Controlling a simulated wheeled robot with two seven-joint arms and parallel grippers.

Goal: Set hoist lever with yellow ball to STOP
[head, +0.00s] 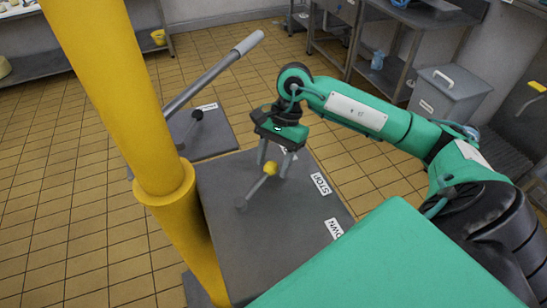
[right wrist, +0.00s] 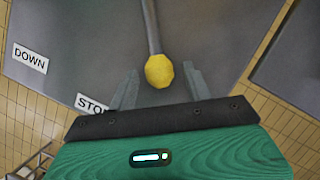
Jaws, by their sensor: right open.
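The hoist lever (head: 255,188) is a thin grey rod rising from a pivot on a dark grey panel (head: 225,180), with a yellow ball (head: 270,168) at its end. The lever leans toward the panel's far right side, away from the DOWN label (head: 334,229). The STOP label (head: 320,184) lies at the panel's right edge. My right gripper (head: 275,164) is over the panel, open, with a finger on either side of the ball. In the right wrist view the ball (right wrist: 159,71) sits between the spread fingertips; contact is not visible. My left gripper is not in view.
A thick yellow post (head: 130,90) stands left of the panel. A second panel (head: 205,135) with a dark lever and a long grey handle (head: 215,72) lie behind. A grey bin (head: 448,95) and steel tables are at the back right. Tiled floor is open around.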

